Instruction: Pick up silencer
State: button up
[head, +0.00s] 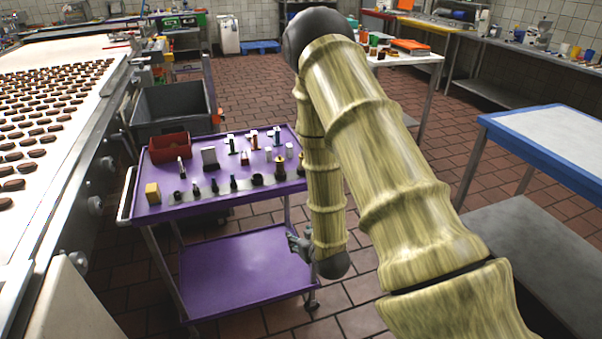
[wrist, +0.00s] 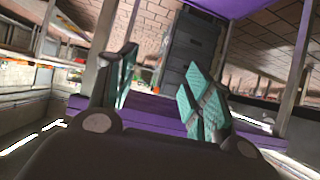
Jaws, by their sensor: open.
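A purple two-level cart (head: 224,172) holds several small parts on its top. A row of dark and brass-coloured fittings stands along a grey strip near the front edge, including a dark fitting (head: 257,179) and a brass one (head: 280,170). I cannot tell which part is the silencer. My gripper (head: 300,243) hangs low beside the cart's right side, below the top's level and apart from the parts. In the wrist view my gripper (wrist: 166,92) is open and empty, its teal-padded fingers apart, with purple cart surfaces beyond. The small parts do not show clearly there.
A red bin (head: 170,147) and a yellow block (head: 152,193) sit on the cart top. The lower purple shelf (head: 240,280) looks empty. A grey tub (head: 172,105) stands behind. A conveyor (head: 50,175) runs left; a blue-edged table (head: 560,140) stands right.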

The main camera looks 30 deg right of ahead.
jog(key=w+d+r+t, duration=0.2)
jog(key=w+d+r, duration=0.1)
jog(key=w+r, duration=0.1)
jog(key=w+d+r+t+h+b, duration=0.1)
jog(key=w+d+r, duration=0.3)
jog(key=r, duration=0.1)
jog(key=w+d+r+t+h, duration=0.1)
jog(key=w+d+r+t, duration=0.1)
jog(key=w+d+r, duration=0.1)
jog(key=shift+w+d+r+m+t, duration=0.2)
jog(key=shift+w+r, duration=0.2)
jog(key=shift+r, duration=0.3)
jog(key=shift+w+d+r+m+t, duration=0.1)
jog(key=shift+w+r+m, duration=0.2)
jog(key=shift+r, duration=0.35)
jog(key=shift+p+x, duration=0.45)
jog(key=shift+x, duration=2.55)
jog(key=shift+d+r, duration=0.15)
jog(key=c, duration=1)
